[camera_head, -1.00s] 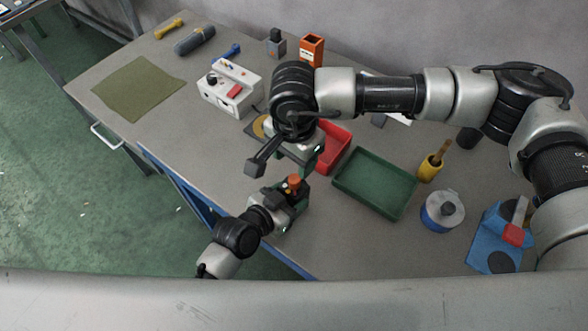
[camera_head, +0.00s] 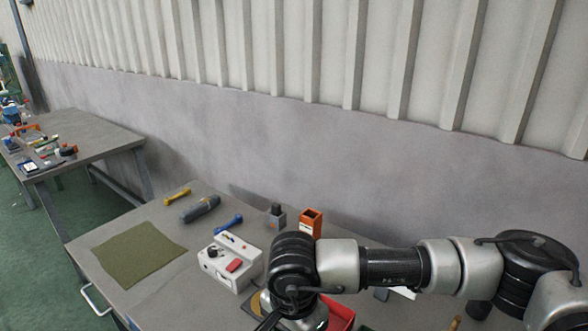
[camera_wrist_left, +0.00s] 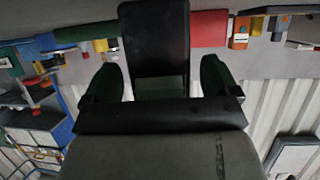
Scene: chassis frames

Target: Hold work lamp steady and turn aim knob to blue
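The work lamp cannot be made out clearly. A tan round disc (camera_head: 257,305), possibly its base, shows beside my right wrist at the bottom of the head view, and a dark bar lies near it. No aim knob or blue mark can be picked out. My right gripper is mostly below the picture edge, so its fingers are hidden. My left gripper is out of the head view. In the left wrist view its two dark fingers (camera_wrist_left: 158,80) stand apart. A dark rectangular block (camera_wrist_left: 154,40) shows between them with gaps at both sides; I cannot tell what it is.
A green mat (camera_head: 137,254) lies at left. A red bin (camera_head: 338,314) is partly behind my right arm. Another table (camera_head: 80,143) is at far left.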

